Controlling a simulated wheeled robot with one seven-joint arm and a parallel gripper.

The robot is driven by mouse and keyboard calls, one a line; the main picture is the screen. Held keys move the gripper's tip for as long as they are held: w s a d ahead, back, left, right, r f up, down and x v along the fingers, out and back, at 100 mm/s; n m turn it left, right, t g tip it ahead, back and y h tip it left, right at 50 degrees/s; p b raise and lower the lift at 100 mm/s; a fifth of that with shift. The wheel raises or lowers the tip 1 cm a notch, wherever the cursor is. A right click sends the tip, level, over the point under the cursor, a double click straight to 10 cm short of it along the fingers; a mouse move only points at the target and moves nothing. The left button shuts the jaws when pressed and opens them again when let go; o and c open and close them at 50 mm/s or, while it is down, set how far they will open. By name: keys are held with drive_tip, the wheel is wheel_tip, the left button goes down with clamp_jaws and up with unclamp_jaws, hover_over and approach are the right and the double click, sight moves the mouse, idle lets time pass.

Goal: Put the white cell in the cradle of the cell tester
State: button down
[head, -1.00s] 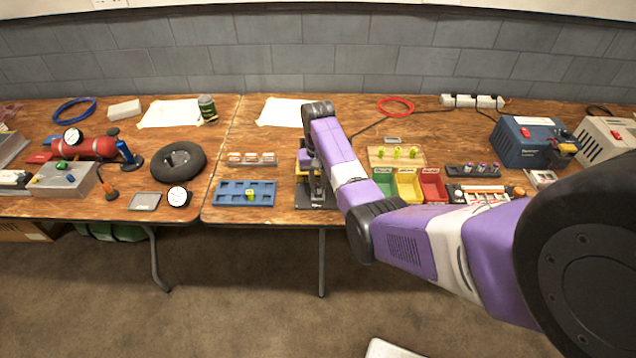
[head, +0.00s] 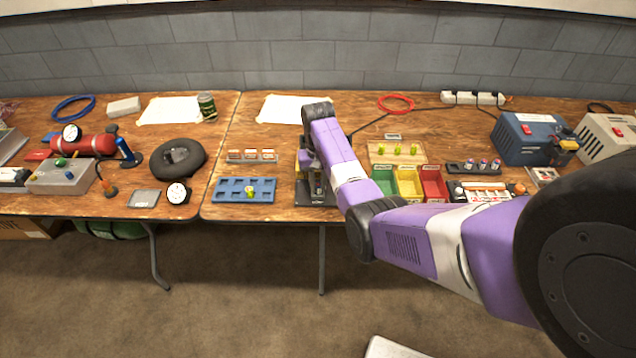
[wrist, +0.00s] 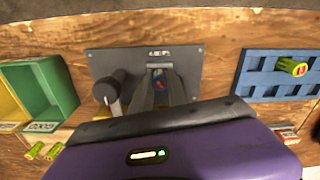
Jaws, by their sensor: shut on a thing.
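The cell tester is a dark plate (wrist: 190,60) with a label at its edge and a round-topped lever (wrist: 106,93) beside my fingers. In the head view its dark base (head: 318,199) shows on the near edge of the table, partly behind my arm. My gripper (wrist: 160,88) is over the middle of the tester, pointing down at it, shut on a small cell. Only a dark bit with red and blue shows between the fingers, so its white wrap cannot be made out. The cradle is hidden by my fingers; I cannot tell whether the cell touches it.
A blue tray (head: 227,197) with one yellow-green cell (head: 250,192) stands left of the tester. Green (head: 383,178), yellow (head: 409,184) and red (head: 434,184) bins stand close on its right. A rack of orange-and-white cells (head: 251,156) lies behind the tray.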

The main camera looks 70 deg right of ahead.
drive_tip(key=shift+f, duration=0.3)
idle(0.5)
drive_tip(key=c, duration=1.2)
unclamp_jaws()
drive_tip(key=shift+r, duration=0.1)
drive_tip(key=shift+r+p, duration=3.45)
